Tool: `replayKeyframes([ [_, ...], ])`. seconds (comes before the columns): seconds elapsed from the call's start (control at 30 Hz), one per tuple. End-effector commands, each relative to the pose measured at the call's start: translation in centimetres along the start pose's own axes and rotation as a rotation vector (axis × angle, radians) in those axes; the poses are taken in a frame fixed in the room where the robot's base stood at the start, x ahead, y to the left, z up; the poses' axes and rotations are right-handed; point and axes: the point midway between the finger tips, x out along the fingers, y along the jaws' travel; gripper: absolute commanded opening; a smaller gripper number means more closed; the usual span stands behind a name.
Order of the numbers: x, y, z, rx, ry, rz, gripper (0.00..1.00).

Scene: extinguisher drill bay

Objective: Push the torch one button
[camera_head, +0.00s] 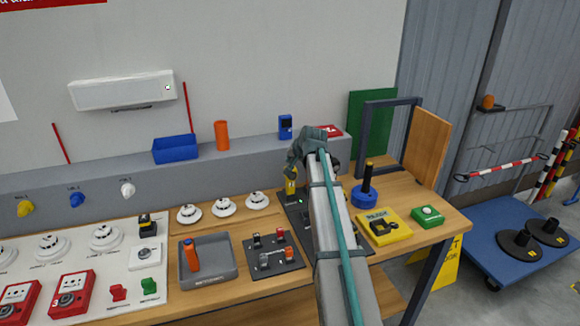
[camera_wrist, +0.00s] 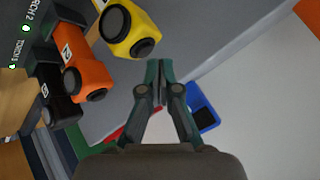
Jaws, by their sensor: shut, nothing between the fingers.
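A yellow torch (camera_wrist: 128,28) is close to my gripper in the wrist view; it also shows in the head view (camera_head: 291,182), standing in a dark rack. Beside it in the wrist view are an orange torch (camera_wrist: 86,70) and a black torch (camera_wrist: 60,105). Labels ending in "2" and "3", with small green lights, show at the upper left of that view.
A blue device (camera_head: 285,127) and a red box (camera_head: 328,131) sit on the ledge behind. A grey tray (camera_head: 222,270) and a dark switch panel (camera_head: 282,270) lie left of my arm. A blue-based stand (camera_head: 364,195) and yellow box (camera_head: 384,226) are on the right.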

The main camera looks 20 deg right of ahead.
Motion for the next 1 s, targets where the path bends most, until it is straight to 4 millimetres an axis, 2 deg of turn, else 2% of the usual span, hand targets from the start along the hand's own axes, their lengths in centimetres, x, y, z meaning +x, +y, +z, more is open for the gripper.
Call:
replayKeyframes([
  [0.23,-0.6,-0.4,-0.4,0.0,0.0,0.0,0.0],
  [0.8,-4.0,-2.9,-3.0,0.0,0.001,0.0,0.0],
  [1.0,-4.2,-3.1,-3.1,0.0,0.0,0.0,0.0],
])
